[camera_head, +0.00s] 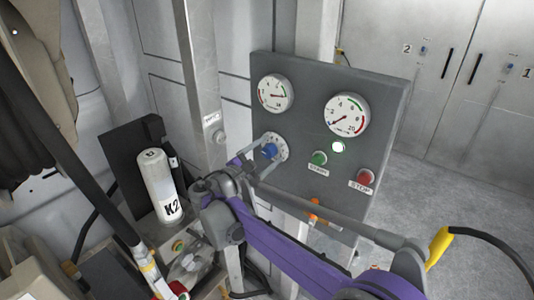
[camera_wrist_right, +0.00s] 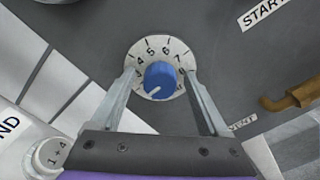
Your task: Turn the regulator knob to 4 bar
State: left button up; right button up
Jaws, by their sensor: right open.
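The regulator knob (camera_head: 269,151) is blue and sits on a round white numbered dial (camera_head: 281,143), low on the left of the grey panel. In the right wrist view the knob (camera_wrist_right: 160,80) has a white pointer mark aimed to the lower left, below the 4; the exact value cannot be read. My right gripper (camera_head: 257,163) is at the dial. In the wrist view its fingers (camera_wrist_right: 159,76) are open, one on each side of the knob, with gaps between them and it. The left finger covers part of the dial's edge. My left gripper is not in view.
The grey panel (camera_head: 387,110) carries two gauges (camera_head: 275,93) (camera_head: 347,115), a lit white lamp (camera_head: 338,147), a green start button (camera_head: 319,158) and a red stop button (camera_head: 365,177). A white K2 cylinder (camera_head: 158,183) stands left. An orange-brown fitting (camera_wrist_right: 291,98) sits right of the dial.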

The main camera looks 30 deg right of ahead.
grip_shut()
dwell(0.3)
jog(key=shift+m, duration=0.4)
jog(key=m+p, duration=0.1)
jog(key=m, duration=0.1)
jog(key=shift+r+m+p, duration=0.1)
jog(key=shift+m+p, duration=0.3)
jog(key=m+p, duration=0.1)
jog(key=m, duration=0.2)
jog(key=shift+m, duration=0.3)
jog(key=m+p, duration=0.1)
jog(key=m, duration=0.2)
jog(key=shift+m+p, duration=0.3)
jog(key=shift+p, duration=0.05)
jog(key=shift+m+p, duration=0.45)
jog(key=shift+m, duration=1.45)
